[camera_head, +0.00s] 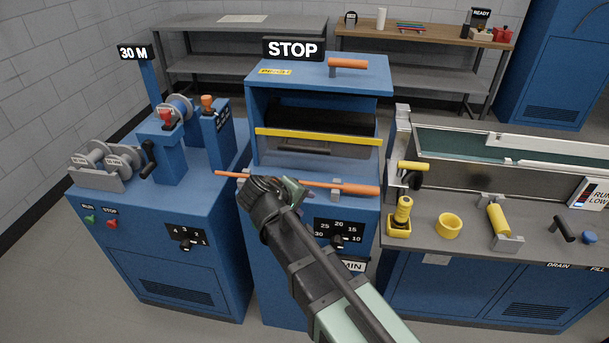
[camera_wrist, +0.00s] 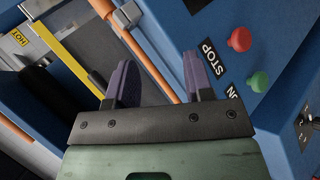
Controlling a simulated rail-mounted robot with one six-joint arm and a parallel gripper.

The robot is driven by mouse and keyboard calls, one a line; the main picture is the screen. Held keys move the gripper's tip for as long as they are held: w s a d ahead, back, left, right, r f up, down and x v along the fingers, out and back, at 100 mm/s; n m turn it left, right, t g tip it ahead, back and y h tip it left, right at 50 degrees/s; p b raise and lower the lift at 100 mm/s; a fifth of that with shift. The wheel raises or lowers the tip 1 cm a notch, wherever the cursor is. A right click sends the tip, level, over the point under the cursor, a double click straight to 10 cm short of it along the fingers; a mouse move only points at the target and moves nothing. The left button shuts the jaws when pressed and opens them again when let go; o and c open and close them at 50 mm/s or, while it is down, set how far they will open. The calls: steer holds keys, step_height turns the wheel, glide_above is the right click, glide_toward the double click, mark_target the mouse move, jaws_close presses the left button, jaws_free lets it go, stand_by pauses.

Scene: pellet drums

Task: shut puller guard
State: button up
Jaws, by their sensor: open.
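The puller appears to be the blue middle machine (camera_head: 256,110) under a STOP sign. Its blue lid (camera_head: 318,76) has an orange handle (camera_head: 348,63) and a small yellow label, too small to read surely. The front below the lid is open. A dark panel with a yellow bar (camera_head: 318,137) sits inside; I cannot tell which part is the guard. An orange rod (camera_head: 360,189) crosses the front; it also shows in the wrist view (camera_wrist: 130,40). My gripper (camera_head: 288,186) is at the rod's middle in the picture, open in the wrist view (camera_wrist: 160,80), with nothing held.
Benches (camera_head: 240,30) stand behind.

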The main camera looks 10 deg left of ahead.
steer(key=w+a+r+n+t, duration=0.2)
steer(key=w+a+t, duration=0.1)
steer(key=a, duration=0.2)
steer(key=n+t+h, duration=0.1)
steer(key=n+t, duration=0.1)
steer(key=t, duration=0.2)
glide_toward(302, 150)
steer(key=b+x, duration=0.1)
steer(key=x, duration=1)
steer(key=shift+w+f, duration=0.1)
jaws_close()
